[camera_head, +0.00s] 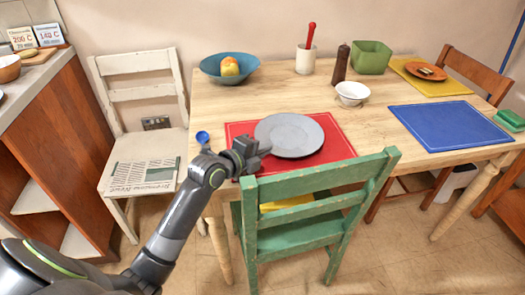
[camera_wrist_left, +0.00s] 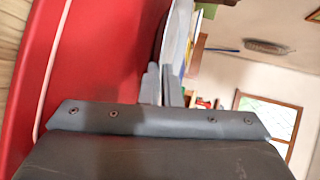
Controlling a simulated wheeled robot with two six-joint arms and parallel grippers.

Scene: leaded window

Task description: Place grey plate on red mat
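The grey plate (camera_head: 290,134) is over the red mat (camera_head: 331,150) at the table's near side, covering much of it. My left gripper (camera_head: 262,148) is at the plate's left rim, low over the mat's left part. In the left wrist view the gripper's fingers (camera_wrist_left: 163,84) are close together, with the plate's rim (camera_wrist_left: 175,35) seen edge-on between and beyond them. The red mat (camera_wrist_left: 95,60) fills the left of that view. Whether the plate's underside fully touches the mat is hard to tell. My right gripper is in neither view.
A green chair (camera_head: 318,200) stands at the near edge. A blue bowl (camera_head: 229,68), a pot with a red-handled tool (camera_head: 306,58), a pepper mill (camera_head: 341,64) and a white bowl (camera_head: 352,93) stand behind. A blue mat (camera_head: 450,125) lies bare at right.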

